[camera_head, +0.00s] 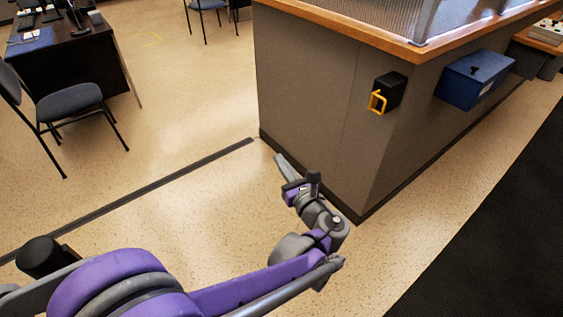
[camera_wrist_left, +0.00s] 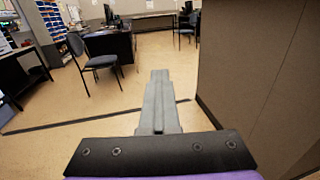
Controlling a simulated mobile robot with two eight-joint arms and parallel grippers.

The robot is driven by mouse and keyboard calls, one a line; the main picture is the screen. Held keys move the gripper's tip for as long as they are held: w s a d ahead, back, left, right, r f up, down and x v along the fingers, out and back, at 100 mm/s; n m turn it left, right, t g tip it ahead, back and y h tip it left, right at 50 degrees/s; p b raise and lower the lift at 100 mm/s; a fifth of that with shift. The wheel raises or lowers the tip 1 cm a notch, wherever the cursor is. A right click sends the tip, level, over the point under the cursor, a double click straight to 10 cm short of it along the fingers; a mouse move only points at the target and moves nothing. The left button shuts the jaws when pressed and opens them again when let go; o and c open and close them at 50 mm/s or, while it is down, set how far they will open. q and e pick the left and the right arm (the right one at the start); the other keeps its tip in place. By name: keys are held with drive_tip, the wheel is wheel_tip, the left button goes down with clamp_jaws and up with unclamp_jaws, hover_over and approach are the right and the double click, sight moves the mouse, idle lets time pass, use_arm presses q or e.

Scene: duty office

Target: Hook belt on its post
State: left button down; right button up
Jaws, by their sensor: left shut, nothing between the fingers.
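A black box (camera_head: 391,91) is mounted on the grey counter wall in the head view, with a yellow loop-shaped end (camera_head: 377,101) at its left side. It looks like the belt's cassette and belt end; no drawn-out belt shows. I cannot make out a post in either view. My left gripper (camera_head: 279,157) is shut and empty, low beside the counter's corner, to the left of and below the yellow loop and apart from it. In the left wrist view the shut fingers (camera_wrist_left: 160,76) point out over open floor. My right gripper is not in view.
The grey counter (camera_head: 315,95) with its wooden top stands close right of my left gripper. A blue box (camera_head: 472,80) hangs on its side. A chair (camera_head: 75,100) and dark desk (camera_head: 65,60) stand at the far left. The floor between is clear.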

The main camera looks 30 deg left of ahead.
use_arm(q)
drive_tip(key=c, duration=0.9)
unclamp_jaws()
drive_tip(key=shift+d, duration=0.1)
drive_tip(key=v, duration=1)
drive_tip(key=shift+s+d+p, duration=0.25)
drive_tip(key=shift+s+p, duration=0.05)
drive_tip(key=shift+p, duration=0.05)
